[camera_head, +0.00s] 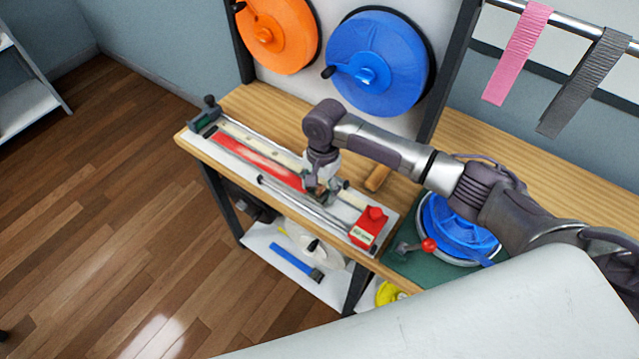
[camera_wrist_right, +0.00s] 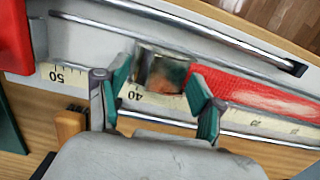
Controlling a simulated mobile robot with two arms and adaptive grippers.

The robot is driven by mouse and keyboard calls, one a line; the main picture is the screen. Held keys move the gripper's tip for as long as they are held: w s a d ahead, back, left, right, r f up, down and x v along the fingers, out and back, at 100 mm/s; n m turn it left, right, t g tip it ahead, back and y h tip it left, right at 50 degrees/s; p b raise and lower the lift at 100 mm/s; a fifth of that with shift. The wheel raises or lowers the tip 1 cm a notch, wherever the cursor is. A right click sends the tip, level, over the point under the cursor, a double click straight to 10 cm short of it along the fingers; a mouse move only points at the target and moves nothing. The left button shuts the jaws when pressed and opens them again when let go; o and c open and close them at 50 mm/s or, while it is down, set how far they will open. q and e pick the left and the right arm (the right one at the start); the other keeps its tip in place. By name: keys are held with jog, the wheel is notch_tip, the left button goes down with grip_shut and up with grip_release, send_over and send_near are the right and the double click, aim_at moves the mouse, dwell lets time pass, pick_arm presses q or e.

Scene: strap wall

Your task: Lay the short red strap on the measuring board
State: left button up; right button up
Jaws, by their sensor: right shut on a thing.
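The red strap (camera_head: 258,163) lies lengthwise along the measuring board (camera_head: 345,213), between its rails. In the right wrist view the strap (camera_wrist_right: 265,97) ends in a shiny metal buckle-like piece (camera_wrist_right: 163,72) close to the 40 mark of the scale. My right gripper (camera_head: 320,190) is low over the board at this strap end. Its green-padded fingers (camera_wrist_right: 158,98) stand on either side of the metal piece and are shut on it. Whether the strap rests fully flat under the gripper is hidden. My left gripper is not in view.
A red block (camera_head: 368,226) sits at the board's near right end. A small wooden block (camera_head: 377,178) lies behind the board. A blue reel (camera_head: 458,228) with a red-knobbed crank stands at the right. Pink (camera_head: 518,52) and grey (camera_head: 585,82) straps hang above.

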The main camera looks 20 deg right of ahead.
jog(key=o, duration=1.5)
jog(key=shift+c, duration=0.2)
jog(key=shift+r, duration=0.1)
notch_tip(320, 180, up, 12)
jog(key=shift+w+d, duration=0.35)
jog(key=shift+d, duration=0.05)
